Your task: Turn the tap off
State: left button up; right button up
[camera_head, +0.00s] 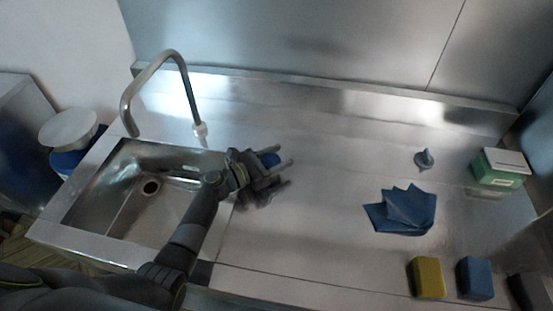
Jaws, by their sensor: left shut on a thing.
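The tap (186,82) is a tall curved metal spout. Its foot stands on the counter behind the sink (96,172), and its mouth hangs over the sink's left back part. I cannot make out a water stream. My left gripper (279,172) is over the counter just right of the sink, to the right of the tap's foot. It is shut on a small blue thing (270,159), mostly hidden by the fingers. I cannot tell whether this thing is part of the tap.
Folded blue cloths (403,211) lie on the right of the steel counter. A small grey-blue cone-shaped object (424,159) and a green-and-white box (499,168) stand behind. A yellow sponge (428,278) and a blue sponge (475,279) lie at the front right. The middle counter is clear.

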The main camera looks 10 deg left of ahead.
pick_arm(q)
jog(key=shift+f+m+g+h+b, duration=0.1)
jog(key=shift+m+g+h+b, duration=0.3)
jog(key=shift+m+g+h, duration=0.15)
jog(key=shift+s+g, duration=0.1)
jog(key=shift+g, duration=0.15)
jog(key=o, duration=1)
jog(key=b+v, duration=0.4)
jog(key=v, duration=1.3)
jog(key=shift+s+a, duration=0.1)
jog(key=shift+a, duration=0.05)
